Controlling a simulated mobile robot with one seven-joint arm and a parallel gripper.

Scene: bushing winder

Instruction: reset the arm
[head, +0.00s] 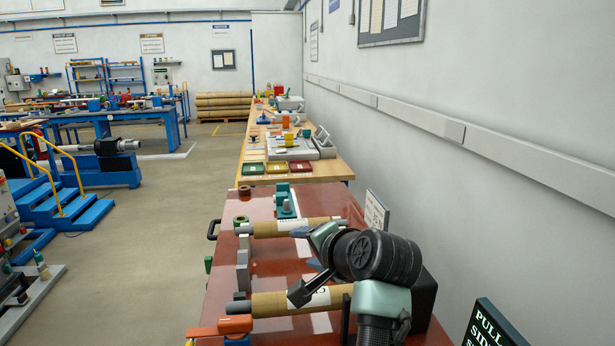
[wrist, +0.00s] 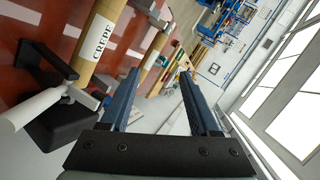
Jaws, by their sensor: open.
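My gripper (head: 305,248) is raised over the red-brown bench (head: 216,290), between two brown rolls. In the wrist view its two blue fingers (wrist: 160,78) stand wide apart with nothing between them. My arm is folded at the bench's right side, and its dark joint hides part of the bench and rolls. The near brown roll (head: 275,304) lies across the bench below the gripper. The far brown roll (head: 268,229) lies behind it. In the wrist view a roll labelled CREPE (wrist: 84,72) is left of the fingers, apart from them.
A wall (head: 480,200) runs close along the right. A dark sign (head: 493,325) stands at lower right, and a pale sign (head: 376,212) stands by the bench's far right. A wooden bench (head: 318,172) with trays continues beyond. The floor (head: 170,220) left of the bench is open.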

